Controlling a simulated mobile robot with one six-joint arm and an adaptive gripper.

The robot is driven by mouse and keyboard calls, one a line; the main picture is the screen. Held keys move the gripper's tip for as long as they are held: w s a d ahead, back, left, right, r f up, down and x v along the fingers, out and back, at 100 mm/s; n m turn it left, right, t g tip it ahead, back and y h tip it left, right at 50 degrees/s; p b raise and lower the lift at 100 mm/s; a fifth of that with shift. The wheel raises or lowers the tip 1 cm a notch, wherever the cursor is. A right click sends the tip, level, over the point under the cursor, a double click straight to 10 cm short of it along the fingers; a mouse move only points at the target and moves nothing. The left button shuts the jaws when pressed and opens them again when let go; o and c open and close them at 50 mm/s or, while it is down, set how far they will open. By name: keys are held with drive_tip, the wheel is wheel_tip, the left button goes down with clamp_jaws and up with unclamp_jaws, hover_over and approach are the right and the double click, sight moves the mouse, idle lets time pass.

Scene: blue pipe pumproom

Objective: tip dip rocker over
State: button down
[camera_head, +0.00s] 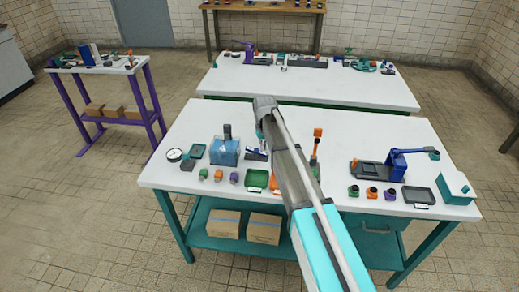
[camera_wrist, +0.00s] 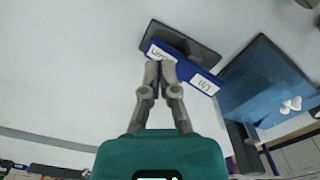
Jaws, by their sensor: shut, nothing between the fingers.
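The rocker (camera_wrist: 184,66) is a blue bar with a white lettered label at each end, set over a dark grey base (camera_wrist: 190,38) in the wrist view. The lettering is too small to read surely. In the head view the rocker (camera_head: 256,155) stands on the white table just right of a blue see-through tank (camera_head: 225,152), partly hidden by my arm. My gripper (camera_wrist: 161,66) is shut and empty. Its fingertips overlap the near edge of the rocker's middle, left of the right label. I cannot tell whether they touch it.
The tank (camera_wrist: 262,82) stands close on the rocker's right in the wrist view. Small coloured blocks (camera_head: 218,175) and a green tray (camera_head: 257,179) lie in front. A round gauge (camera_head: 174,155) stands at left. A blue-armed device (camera_head: 398,163) is at right.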

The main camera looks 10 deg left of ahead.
sight(265, 154)
wheel_tip(265, 154, up, 7)
drive_tip(key=p, duration=0.6)
drive_tip(key=shift+f, duration=0.1)
idle(0.4)
drive_tip(key=s+d+m, duration=0.5)
drive_tip(key=s+d, duration=1.9)
drive_tip(key=s, duration=0.2)
drive_tip(key=shift+d+m, duration=0.25)
drive_tip(key=shift+m, duration=0.05)
